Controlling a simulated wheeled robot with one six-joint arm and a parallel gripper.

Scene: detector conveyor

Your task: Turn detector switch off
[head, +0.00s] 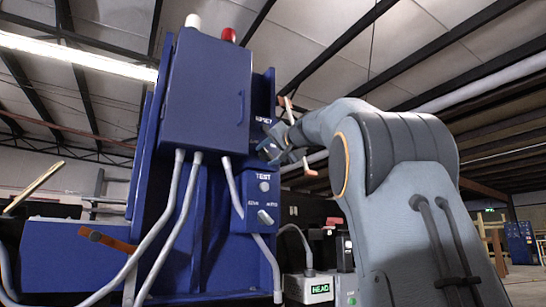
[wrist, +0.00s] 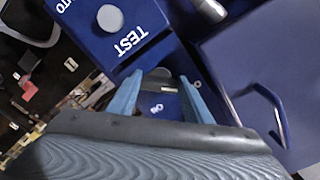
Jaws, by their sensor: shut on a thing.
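The detector (head: 205,95) is a tall blue cabinet with a white and a red lamp on top. Its switch sits on a small blue box on the cabinet's right side, above the TEST panel. My gripper (head: 276,150) reaches this box from the right and is shut on the detector switch. In the wrist view, my gripper's two blue fingers (wrist: 160,82) stand on either side of the switch (wrist: 165,87), whose small grey part shows between them. A white label, apparently ON, shows below it; another beside the right finger is partly hidden. The switch's exact setting is hard to tell.
The TEST panel (head: 263,186) has a round grey button and, below it, a grey selector knob (head: 265,217). Grey cables (head: 177,215) run down the cabinet front. A blue door with a handle (wrist: 270,115) is close on the right in the wrist view.

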